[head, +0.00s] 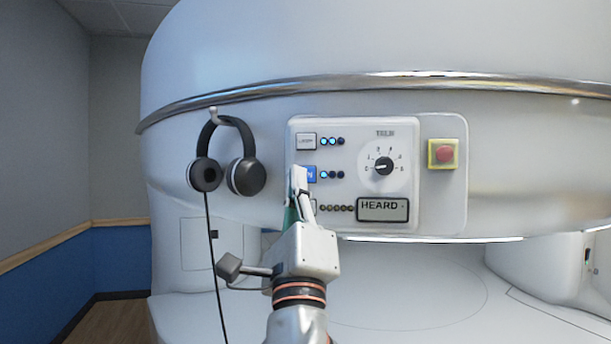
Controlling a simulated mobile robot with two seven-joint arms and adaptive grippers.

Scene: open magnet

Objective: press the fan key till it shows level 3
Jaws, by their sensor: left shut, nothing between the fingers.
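The control panel (350,225) is a white plate on the front of the large scanner. The fan key (311,174) is in its middle row and shows blue, with its left part and most of its label hidden by my fingers. Of the small lamps (333,175) beside it, the first is lit bright and the other two look dark. My left gripper (299,173) is shut and empty, its fingertips over the left part of the fan key. I cannot tell whether they touch it. My right gripper is not in view.
A lamp key (306,141) sits above, with two of its lights lit. A partly hidden lower key has a row of dots and a display reading HEARD (382,208). A dial (384,166) and red button (444,154) are to the right. Headphones (246,177) hang to the left.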

